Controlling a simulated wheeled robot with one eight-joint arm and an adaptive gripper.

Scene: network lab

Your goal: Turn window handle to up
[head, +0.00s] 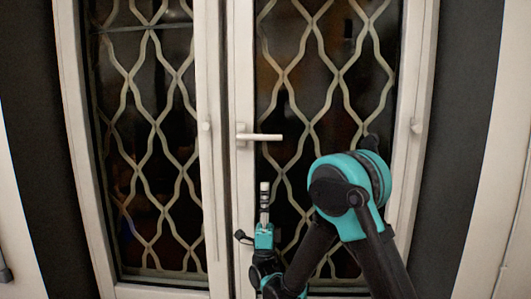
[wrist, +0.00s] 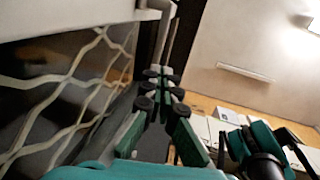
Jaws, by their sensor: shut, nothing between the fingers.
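The white window handle (head: 264,137) is on the middle frame upright of the window (head: 243,60). Its lever lies level, pointing right. My gripper (head: 264,187) is upright below the lever, its fingers together and pointing up. In the head view a gap shows between the fingertips and the lever. In the wrist view my gripper (wrist: 167,45) shows with its fingers close together, beside the lattice. A pale bar lies near the fingertips at the top; I cannot tell for sure whether it is the handle.
A wavy pale metal lattice (head: 330,80) covers the dark glass on both panes. Small hinges (head: 416,127) stick out from the right frame. A lit ceiling lamp strip (wrist: 245,72) and shelving show behind in the wrist view.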

